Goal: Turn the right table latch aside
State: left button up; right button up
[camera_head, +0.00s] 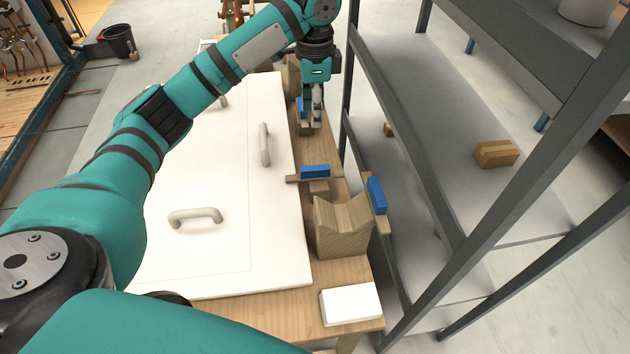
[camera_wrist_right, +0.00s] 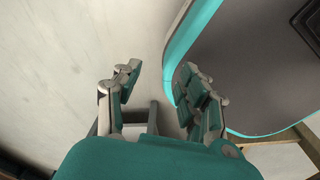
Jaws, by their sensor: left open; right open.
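Small latches made of a wooden bar with a blue block stand along the right side of the table (camera_head: 268,318). One latch (camera_head: 314,172) reaches over the right edge of the white panel (camera_head: 240,120). Another latch (camera_head: 377,195) is at the table's right edge beside a notched wooden block. A third blue block (camera_head: 301,104) shows farther back, partly hidden by my left gripper (camera_head: 316,118). That gripper points down, open, close to this far latch; contact cannot be told. My right gripper (camera_wrist_right: 162,90) is open and empty in the right wrist view, with no latch visible there.
A grey metal shelf rack (camera_head: 410,130) stands close along the table's right side. The panel carries raised white handles (camera_head: 195,217). The notched block (camera_head: 342,225) and a white box (camera_head: 350,304) occupy the near right corner. A cardboard box (camera_head: 496,154) sits on the rack.

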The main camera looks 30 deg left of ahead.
pick_arm(q)
jog(key=f, duration=0.1)
send_over(315, 168)
notch_tip(315, 168, down, 8)
jog(key=shift+f, duration=0.2)
notch_tip(315, 168, down, 8)
jog(key=shift+r, duration=0.15)
jog(key=shift+f, duration=0.65)
pick_arm(e)
jog(key=shift+s+a+f, duration=0.1)
jog(key=shift+a+f, duration=0.1)
jog(key=shift+f, duration=0.05)
pick_arm(q)
grip_shut()
jog(key=shift+p, duration=0.3)
pick_arm(e)
jog(key=shift+a, duration=0.15)
